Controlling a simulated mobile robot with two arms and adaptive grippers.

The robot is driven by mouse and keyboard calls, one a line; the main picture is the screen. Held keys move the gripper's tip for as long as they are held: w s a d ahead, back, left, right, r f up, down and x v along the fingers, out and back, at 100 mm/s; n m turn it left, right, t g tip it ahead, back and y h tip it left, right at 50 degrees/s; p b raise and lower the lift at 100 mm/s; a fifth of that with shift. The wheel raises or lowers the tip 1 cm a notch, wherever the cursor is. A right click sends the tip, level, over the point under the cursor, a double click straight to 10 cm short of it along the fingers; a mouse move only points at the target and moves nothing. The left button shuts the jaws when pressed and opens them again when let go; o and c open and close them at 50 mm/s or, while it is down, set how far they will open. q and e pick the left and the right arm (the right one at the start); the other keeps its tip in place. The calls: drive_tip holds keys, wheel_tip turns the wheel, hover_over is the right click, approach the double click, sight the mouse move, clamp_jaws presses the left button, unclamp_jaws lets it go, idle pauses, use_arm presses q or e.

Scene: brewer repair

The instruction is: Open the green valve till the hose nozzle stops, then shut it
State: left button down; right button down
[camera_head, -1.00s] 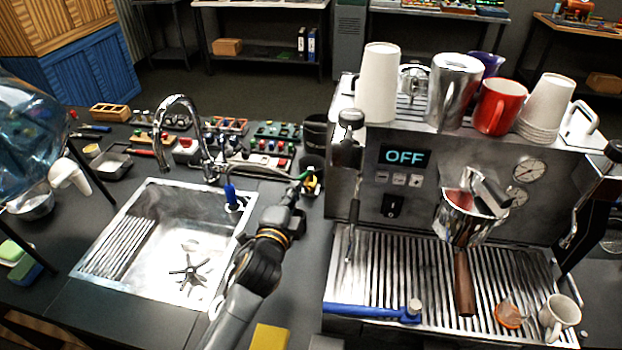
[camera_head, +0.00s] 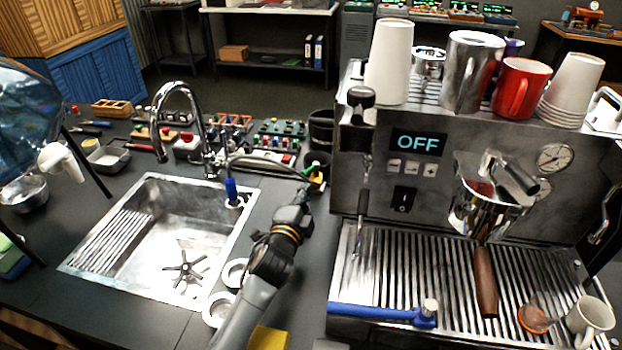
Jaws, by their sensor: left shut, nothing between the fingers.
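The green valve (camera_head: 309,170) is small and sits on the counter behind the sink's right side, close to the brewer's left side. A thin grey hose (camera_head: 265,160) arches near it. The blue hose nozzle (camera_head: 231,188) stands upright in a white ring at the sink's right rim. My left gripper (camera_head: 304,190) is shut and empty, just in front of the valve. It partly hides the area around the valve, and I cannot tell whether it touches it. My right gripper is out of view.
The brewer (camera_head: 400,190) stands at right, its display reading OFF. White rings (camera_head: 235,272) lie between sink and arm.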

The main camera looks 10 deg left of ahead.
use_arm(q)
drive_tip(key=w, duration=0.4)
drive_tip(key=shift+w+d+f, duration=0.1)
drive_tip(key=shift+w, duration=0.7)
